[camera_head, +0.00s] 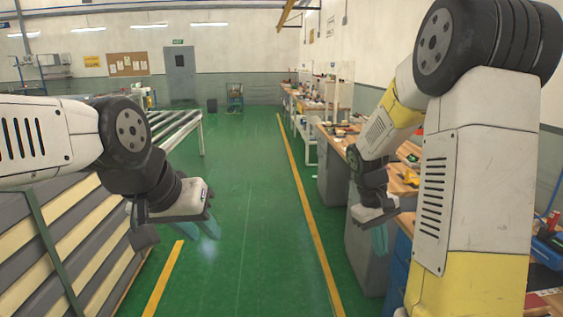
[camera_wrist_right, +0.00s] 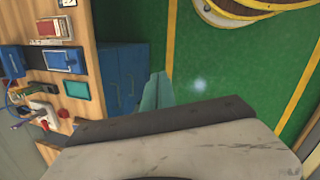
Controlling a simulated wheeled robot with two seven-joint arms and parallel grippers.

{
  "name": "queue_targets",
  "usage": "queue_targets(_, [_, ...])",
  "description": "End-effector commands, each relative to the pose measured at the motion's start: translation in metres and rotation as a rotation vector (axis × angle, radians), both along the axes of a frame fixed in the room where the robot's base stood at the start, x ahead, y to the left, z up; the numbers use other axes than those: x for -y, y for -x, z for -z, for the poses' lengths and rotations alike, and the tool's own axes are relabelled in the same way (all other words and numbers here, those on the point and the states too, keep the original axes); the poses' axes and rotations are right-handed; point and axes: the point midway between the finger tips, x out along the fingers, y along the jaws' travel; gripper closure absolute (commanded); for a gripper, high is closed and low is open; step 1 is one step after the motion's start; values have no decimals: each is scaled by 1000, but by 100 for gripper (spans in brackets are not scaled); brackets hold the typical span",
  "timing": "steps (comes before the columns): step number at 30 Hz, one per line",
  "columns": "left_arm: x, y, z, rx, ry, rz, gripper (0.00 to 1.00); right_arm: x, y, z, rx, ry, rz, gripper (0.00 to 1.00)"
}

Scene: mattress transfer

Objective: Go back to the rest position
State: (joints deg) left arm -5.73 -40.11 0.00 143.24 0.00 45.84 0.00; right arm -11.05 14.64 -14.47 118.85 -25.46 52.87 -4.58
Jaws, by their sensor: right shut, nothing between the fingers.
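My left gripper (camera_head: 211,228) hangs in free air over the green floor, left of the middle of the head view. Its teal fingers point down and to the right; I see nothing held, but the angle hides whether they are parted.
A stack of cream and grey striped slabs (camera_head: 75,245) stands at the left below my left arm. A roller conveyor (camera_head: 182,126) is behind it. Wooden workbenches (camera_head: 335,142) with tools line the right side. The green aisle (camera_head: 240,180) between is clear.

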Motion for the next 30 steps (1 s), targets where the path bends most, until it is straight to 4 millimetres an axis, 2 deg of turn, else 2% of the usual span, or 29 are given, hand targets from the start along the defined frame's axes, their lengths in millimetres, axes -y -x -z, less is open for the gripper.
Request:
queue_targets(1, [0,0,0,0,0,0,71,-8,9,-19,54,-46,23,100])
queue_targets(6, [0,0,0,0,0,0,71,-38,41,-68,210,-187,87,100])
queue_targets(12, [0,0,0,0,0,0,71,-71,86,-116,389,-336,144,100])
queue_targets(15, [0,0,0,0,0,0,71,-85,108,-133,471,-398,167,100])
queue_targets(22, [0,0,0,0,0,0,71,-106,142,-153,595,-488,198,100])
queue_targets(30, [0,0,0,0,0,0,71,-110,149,-155,616,-504,204,100])
